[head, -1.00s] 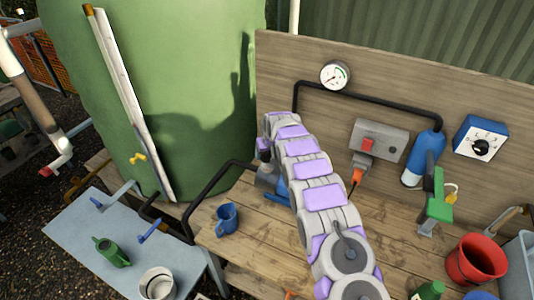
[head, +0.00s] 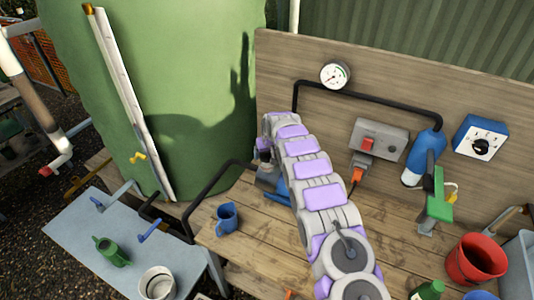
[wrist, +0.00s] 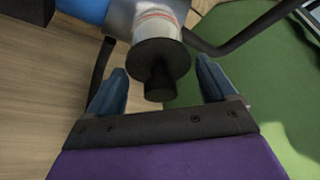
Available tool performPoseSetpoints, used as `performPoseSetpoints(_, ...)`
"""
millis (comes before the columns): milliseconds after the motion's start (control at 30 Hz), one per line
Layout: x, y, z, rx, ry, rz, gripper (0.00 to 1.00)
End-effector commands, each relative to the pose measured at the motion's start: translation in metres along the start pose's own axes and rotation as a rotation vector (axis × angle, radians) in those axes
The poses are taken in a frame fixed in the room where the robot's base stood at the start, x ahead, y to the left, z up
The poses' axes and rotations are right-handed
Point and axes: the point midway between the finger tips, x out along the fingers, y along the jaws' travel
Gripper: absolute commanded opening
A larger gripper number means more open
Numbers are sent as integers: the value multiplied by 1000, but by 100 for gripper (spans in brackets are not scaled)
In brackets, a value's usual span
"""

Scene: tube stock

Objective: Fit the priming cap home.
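The black priming cap (wrist: 160,62) is a round disc with a short knob pointing toward my gripper. In the wrist view it sits against the end of a clear cylinder (wrist: 158,22) with a red line; I cannot tell how fully it is seated. My gripper (wrist: 162,88) is open, with one blue finger on each side of the knob and a visible gap on both sides. In the head view the blue-grey pump (head: 268,181) stands on the bench beside the green tank, partly hidden by my arm. My fingertips are not clear there.
A black pipe (head: 210,190) runs close to the pump on its left. A blue mug (head: 227,218) stands on the wooden bench (head: 262,245). A switch box (head: 380,140), blue cylinder (head: 424,158) and gauge (head: 335,75) are at the back board. The green tank (head: 190,100) rises behind left.

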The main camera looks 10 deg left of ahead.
Motion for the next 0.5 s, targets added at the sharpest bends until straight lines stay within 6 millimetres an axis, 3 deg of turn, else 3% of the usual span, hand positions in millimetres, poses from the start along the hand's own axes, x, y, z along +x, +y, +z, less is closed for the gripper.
performPoseSetpoints(167,0,0,0,0,0,0,100)
performPoseSetpoints(500,-6,0,-1,0,1,0,100)
